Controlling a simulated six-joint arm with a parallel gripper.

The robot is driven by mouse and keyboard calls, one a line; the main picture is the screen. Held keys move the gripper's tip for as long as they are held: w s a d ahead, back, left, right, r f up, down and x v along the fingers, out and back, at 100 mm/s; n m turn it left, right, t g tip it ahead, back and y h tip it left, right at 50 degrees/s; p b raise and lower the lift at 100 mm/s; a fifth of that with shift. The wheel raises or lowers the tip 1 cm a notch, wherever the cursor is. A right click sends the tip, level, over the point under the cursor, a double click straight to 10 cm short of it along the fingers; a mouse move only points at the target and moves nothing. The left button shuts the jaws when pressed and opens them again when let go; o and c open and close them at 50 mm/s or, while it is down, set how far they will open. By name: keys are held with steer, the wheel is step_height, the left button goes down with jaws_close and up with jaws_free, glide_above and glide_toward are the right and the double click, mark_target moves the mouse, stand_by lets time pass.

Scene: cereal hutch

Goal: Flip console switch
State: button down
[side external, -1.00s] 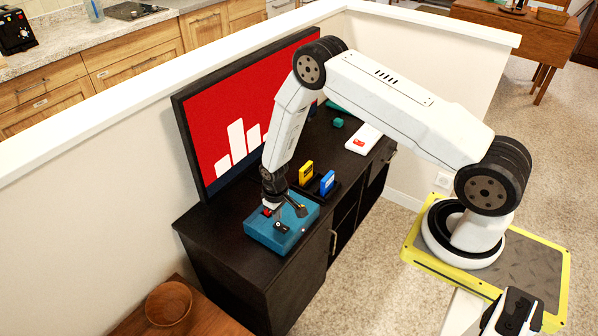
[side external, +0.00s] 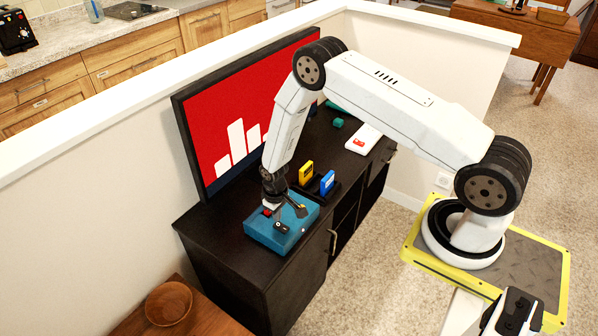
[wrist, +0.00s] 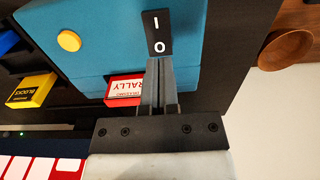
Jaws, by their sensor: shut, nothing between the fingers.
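The teal console (side external: 262,236) sits on the near end of the dark cabinet; its top fills much of the wrist view (wrist: 112,30). Its black rocker switch (wrist: 157,32), marked "I" and "O", shows in the wrist view near the console's right edge. My gripper (wrist: 160,62) is shut and empty, its fingertips at the "O" end of the switch. They look very close to it; I cannot tell if they touch. A red "Rally" cartridge (wrist: 125,88) is at the console's edge.
A yellow cartridge (side external: 306,173) and a blue cartridge (side external: 327,182) stand in a dark holder beside the console. A television (side external: 222,125) rises behind. A white item (side external: 363,138) lies farther along the dark cabinet (side external: 222,258). A wooden bowl (side external: 168,303) is at lower left.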

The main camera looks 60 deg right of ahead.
steer(key=shift+f, duration=1.15)
stand_by(1.0)
steer(key=shift+r, duration=3.55)
steer(key=shift+r, duration=0.4)
step_height(320, 180, up, 8)
glide_above(278, 224)
steer(key=s+a, duration=0.1)
steer(key=s+a+r+t, duration=0.2)
steer(key=s+a+r, duration=0.1)
steer(key=s+r, duration=1.2)
steer(key=shift+r+t, duration=0.3)
steer(key=shift+r, duration=0.25)
